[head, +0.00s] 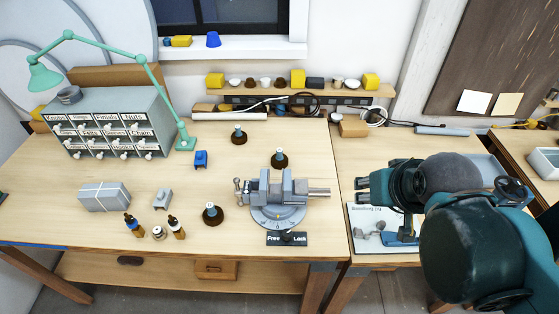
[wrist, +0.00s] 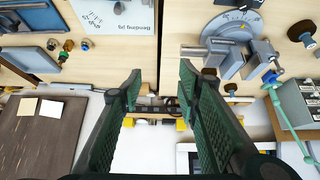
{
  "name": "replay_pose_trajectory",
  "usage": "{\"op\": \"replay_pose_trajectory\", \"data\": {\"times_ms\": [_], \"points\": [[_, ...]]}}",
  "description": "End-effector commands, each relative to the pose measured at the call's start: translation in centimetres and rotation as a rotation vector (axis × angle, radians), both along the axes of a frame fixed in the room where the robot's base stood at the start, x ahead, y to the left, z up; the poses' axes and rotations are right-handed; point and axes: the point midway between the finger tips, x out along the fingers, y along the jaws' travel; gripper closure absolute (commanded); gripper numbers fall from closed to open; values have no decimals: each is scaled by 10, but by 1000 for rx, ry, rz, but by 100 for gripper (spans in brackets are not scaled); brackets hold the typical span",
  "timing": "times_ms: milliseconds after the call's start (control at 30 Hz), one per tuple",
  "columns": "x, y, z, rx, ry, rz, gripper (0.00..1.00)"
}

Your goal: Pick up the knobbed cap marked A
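One cap (head: 239,135) is at the back, one cap (head: 279,159) is just behind the vise, and one cap (head: 212,214) is at the front left of the vise. I cannot read which is marked A. A brown cap (wrist: 301,31) also shows at the right edge of the wrist view. My gripper (head: 362,188) is right of the vise, above the bending jig board. In the wrist view my gripper (wrist: 160,75) is open, with nothing between its fingers.
The grey vise (head: 278,210) stands between my gripper and the caps. A drawer cabinet (head: 115,117) and green lamp (head: 160,85) are at back left.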

Motion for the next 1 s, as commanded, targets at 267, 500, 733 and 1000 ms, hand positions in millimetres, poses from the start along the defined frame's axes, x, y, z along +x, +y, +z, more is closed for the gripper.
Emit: {"op": "replay_pose_trajectory", "data": {"times_ms": [267, 500, 733, 1000], "points": [[20, 7, 13, -36, 32, 70, 67], [48, 18, 26, -87, 75, 169, 67], [76, 29, 35, -133, 117, 268, 67], [109, 45, 40, -186, 164, 388, 67]]}}
